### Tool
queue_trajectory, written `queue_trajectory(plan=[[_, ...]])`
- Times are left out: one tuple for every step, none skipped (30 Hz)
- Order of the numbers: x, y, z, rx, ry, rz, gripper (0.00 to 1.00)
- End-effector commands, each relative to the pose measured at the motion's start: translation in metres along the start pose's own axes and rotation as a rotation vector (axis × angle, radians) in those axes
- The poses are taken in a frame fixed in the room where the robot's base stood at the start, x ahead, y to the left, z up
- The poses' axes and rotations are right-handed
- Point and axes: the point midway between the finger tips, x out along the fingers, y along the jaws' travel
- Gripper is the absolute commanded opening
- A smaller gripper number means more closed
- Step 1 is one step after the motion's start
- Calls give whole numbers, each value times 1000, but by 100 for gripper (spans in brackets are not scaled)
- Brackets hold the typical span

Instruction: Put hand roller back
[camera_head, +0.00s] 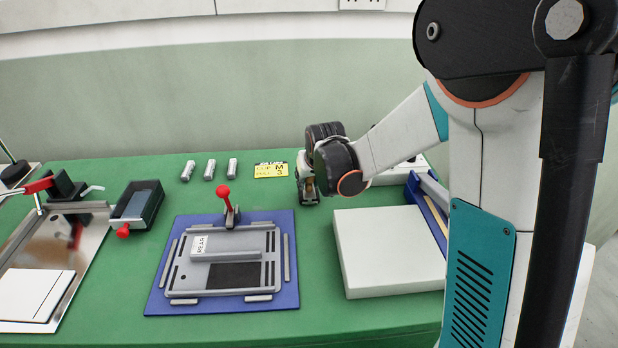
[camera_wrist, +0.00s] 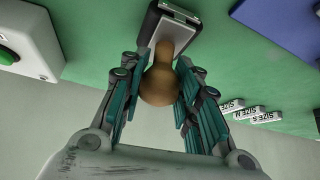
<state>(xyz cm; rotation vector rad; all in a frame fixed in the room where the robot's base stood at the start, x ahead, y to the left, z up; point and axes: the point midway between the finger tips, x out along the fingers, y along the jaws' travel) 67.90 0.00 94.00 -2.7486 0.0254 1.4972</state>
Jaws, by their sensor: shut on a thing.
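The hand roller's brown wooden handle (camera_wrist: 160,84) is between the teal fingers of my gripper (camera_wrist: 158,66) in the wrist view. The fingers are shut on it. Its far end meets a dark-edged grey piece (camera_wrist: 173,30); I cannot tell whether this is the roller's head or a holder it sits in. In the head view my gripper (camera_head: 308,190) points down at the back of the green table, just right of the yellow card. My wrist hides most of the roller there.
Several silver size blocks (camera_head: 209,170) and a yellow card (camera_head: 271,170) stand left of my gripper. A blue board with a grey fixture (camera_head: 292,300) lies in front. A pale slab (camera_head: 388,250) and blue tray (camera_head: 428,212) lie right. A white box with a green button (camera_wrist: 40,45) is close by.

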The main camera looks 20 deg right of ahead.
Motion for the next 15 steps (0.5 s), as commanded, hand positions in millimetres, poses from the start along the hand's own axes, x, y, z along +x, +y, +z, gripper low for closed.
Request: queue_trajectory(plan=[[1, 0, 2, 0, -4, 0, 0], [1, 0, 2, 0, -4, 0, 0], [1, 0, 2, 0, -5, 0, 35], [1, 0, 2, 0, -5, 0, 42], [1, 0, 2, 0, -5, 0, 49], [1, 0, 2, 0, -4, 0, 50], [1, 0, 2, 0, -4, 0, 50], [1, 0, 2, 0, -4, 0, 50], [1, 0, 2, 0, -3, 0, 50], [1, 0, 2, 0, -3, 0, 50], [1, 0, 1, 0, -3, 0, 50], [1, 0, 1, 0, -3, 0, 50], [1, 0, 1, 0, -3, 0, 50], [0, 0, 1, 0, -2, 0, 50], [0, 0, 1, 0, -2, 0, 50]])
